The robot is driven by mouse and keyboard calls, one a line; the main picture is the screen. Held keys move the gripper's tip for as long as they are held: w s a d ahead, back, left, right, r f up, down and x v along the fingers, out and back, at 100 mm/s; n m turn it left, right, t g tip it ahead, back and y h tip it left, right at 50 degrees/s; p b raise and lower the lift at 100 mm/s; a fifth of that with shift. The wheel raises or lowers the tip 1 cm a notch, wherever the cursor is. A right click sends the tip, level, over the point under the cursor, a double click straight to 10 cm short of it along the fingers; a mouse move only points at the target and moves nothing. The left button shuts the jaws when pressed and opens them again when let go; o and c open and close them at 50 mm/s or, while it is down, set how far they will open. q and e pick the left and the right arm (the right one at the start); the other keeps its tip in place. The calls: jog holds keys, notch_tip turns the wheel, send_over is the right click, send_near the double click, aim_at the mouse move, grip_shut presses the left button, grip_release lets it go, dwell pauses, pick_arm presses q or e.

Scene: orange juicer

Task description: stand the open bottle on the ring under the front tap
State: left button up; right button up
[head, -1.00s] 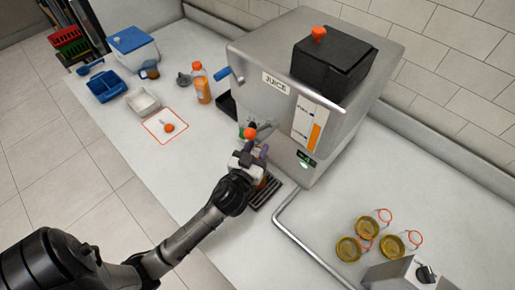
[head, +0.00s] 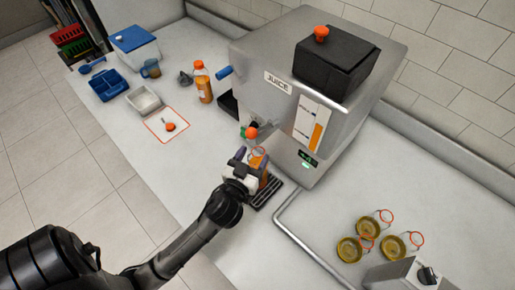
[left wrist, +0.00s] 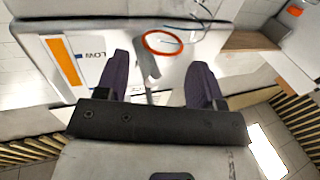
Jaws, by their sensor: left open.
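The open bottle (head: 257,157), clear with an orange label and an orange-red rim, stands upright over the dark drip tray (head: 266,197) at the front of the juicer (head: 262,105). The front tap (head: 251,133), with an orange-red knob, is just above and behind it. My left gripper (head: 254,168) is open at the bottle, its purple fingers apart. In the left wrist view an orange-red rim (left wrist: 147,45) shows beyond and between the fingertips (left wrist: 160,70). The bottle's base and the ring under it are hidden, so I cannot tell how it sits. My right gripper is not in view.
A capped orange bottle (head: 203,88) stands left of the juicer. A loose orange cap (head: 170,126) lies on an orange-edged mat (head: 160,135). Trays and a blue-lidded box (head: 135,42) are further back.

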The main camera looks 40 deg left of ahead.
pick_arm(q)
jog(key=v, duration=0.9)
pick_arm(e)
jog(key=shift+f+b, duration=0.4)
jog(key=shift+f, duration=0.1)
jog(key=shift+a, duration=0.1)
pick_arm(q)
jog(key=s+d+f+m+g+h, duration=0.1)
jog(key=s+f+g+h, duration=0.1)
jog(key=s+f+g, duration=0.2)
jog(key=s+d+f+m+g+h, duration=0.1)
jog(key=s+f+m+g, duration=0.1)
jog(key=s+f+g, duration=0.2)
jog(key=s+d+f+m+g+h, duration=0.1)
jog(key=s+f+m+g+h, duration=0.1)
jog(key=s+f+g, duration=0.3)
jog(key=shift+d+f+g+h, duration=0.15)
jog(key=shift+f, duration=0.4)
jog(key=shift+d+f+g+h, duration=0.1)
jog(key=shift+f+g+h, duration=0.05)
jog(key=shift+f, duration=0.45)
jog(key=shift+s+d+m, duration=0.15)
jog(key=shift+s+m, duration=0.05)
jog(key=shift+m, duration=0.1)
